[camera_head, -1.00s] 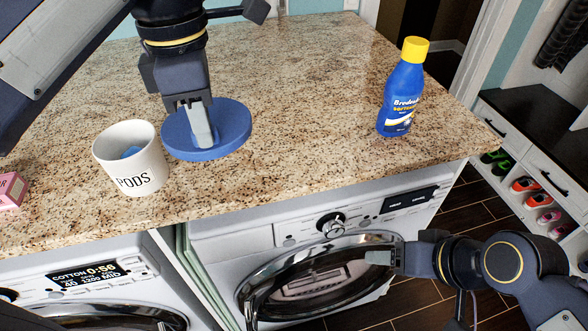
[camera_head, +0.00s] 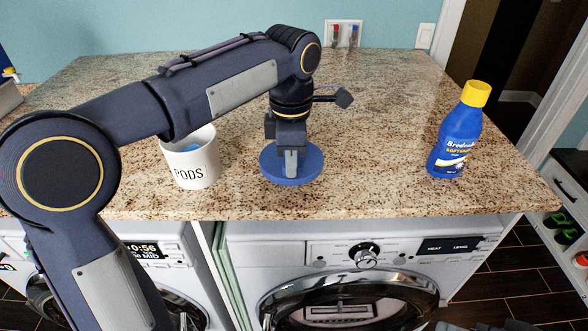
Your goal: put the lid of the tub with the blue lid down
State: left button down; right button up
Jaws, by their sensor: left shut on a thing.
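The round blue lid (camera_head: 311,166) is level at the counter, just right of the white tub marked PODS (camera_head: 196,172). My left gripper (camera_head: 291,164) points straight down and is shut on the middle of the lid. I cannot tell whether the lid touches the counter or hangs just above it.
A blue softener bottle with a yellow cap (camera_head: 459,133) stands on the right of the granite counter (camera_head: 385,125). The counter between lid and bottle is clear. Below the front edge are two washing machines, the right one (camera_head: 300,253) with a round door. A wall socket plate (camera_head: 343,34) is behind.

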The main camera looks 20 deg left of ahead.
pick_arm(q)
jog(key=shift+w+f, duration=0.5)
jog(key=shift+f, duration=0.05)
jog(key=f, duration=0.3)
jog(key=shift+w+f, duration=0.15)
jog(key=shift+w, duration=0.2)
jog(key=shift+f, duration=0.3)
jog(key=shift+f, duration=0.15)
jog(key=c, duration=1.4)
grip_release()
jog(key=shift+c, duration=0.2)
